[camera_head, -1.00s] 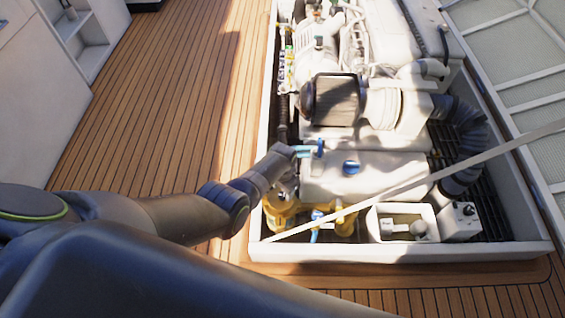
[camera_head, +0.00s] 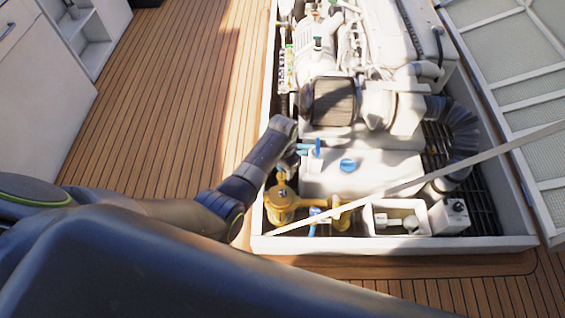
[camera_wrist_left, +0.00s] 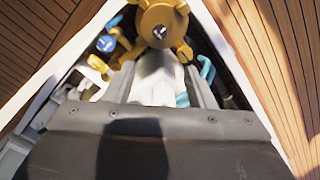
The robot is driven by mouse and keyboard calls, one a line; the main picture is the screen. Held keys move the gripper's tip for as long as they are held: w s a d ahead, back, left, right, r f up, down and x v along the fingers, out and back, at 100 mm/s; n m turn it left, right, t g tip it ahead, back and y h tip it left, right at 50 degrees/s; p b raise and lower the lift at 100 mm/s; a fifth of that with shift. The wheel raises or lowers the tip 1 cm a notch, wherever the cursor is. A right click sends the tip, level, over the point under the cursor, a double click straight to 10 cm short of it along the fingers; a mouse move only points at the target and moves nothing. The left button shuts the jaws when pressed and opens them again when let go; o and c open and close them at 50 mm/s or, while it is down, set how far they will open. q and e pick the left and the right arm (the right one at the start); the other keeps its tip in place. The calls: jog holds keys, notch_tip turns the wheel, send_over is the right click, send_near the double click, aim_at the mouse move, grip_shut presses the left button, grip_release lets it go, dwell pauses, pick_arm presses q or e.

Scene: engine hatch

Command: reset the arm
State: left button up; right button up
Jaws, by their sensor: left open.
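My left arm reaches in from the left over the near left corner of the open engine hatch (camera_head: 390,243). Its gripper (camera_head: 287,168) points down beside the yellow housing (camera_head: 281,203), partly hidden by the wrist. In the left wrist view my left gripper (camera_wrist_left: 160,84) has its two fingers apart. A pale white surface shows between them, and I cannot tell whether they touch it. The yellow housing (camera_wrist_left: 160,22) lies just beyond the fingertips. A blue handle (camera_head: 317,148) stands close to the gripper in the head view. My right gripper is not in view.
The white engine with a blue cap (camera_head: 348,165) and a dark-faced air filter (camera_head: 334,102) fills the hatch. A pale strut (camera_head: 420,183) crosses the near part. A white cabinet (camera_head: 45,80) stands left. The wooden deck (camera_head: 165,90) between is clear.

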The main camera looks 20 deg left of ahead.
pick_arm(q)
jog(key=shift+r, duration=0.25)
dwell(0.4)
jog(key=s+a+f+n+p, duration=0.2)
jog(key=s+a+f, duration=0.3)
jog(key=s+f, duration=0.55)
jog(key=s+a+f+n+p, duration=0.1)
jog(key=s+a+f, duration=0.2)
jog(key=s, duration=0.8)
jog(key=s+a+f+n+p, duration=0.1)
jog(key=s+a, duration=0.3)
jog(key=s, duration=0.7)
jog(key=s+a+f+n+t+y+p, duration=0.1)
jog(key=s+a+f+n+p, duration=0.1)
jog(key=s, duration=1)
notch_tip(320, 180, down, 3)
jog(key=shift+a+r+n, duration=0.15)
jog(key=shift+a+n, duration=0.15)
jog(key=shift+a, duration=0.4)
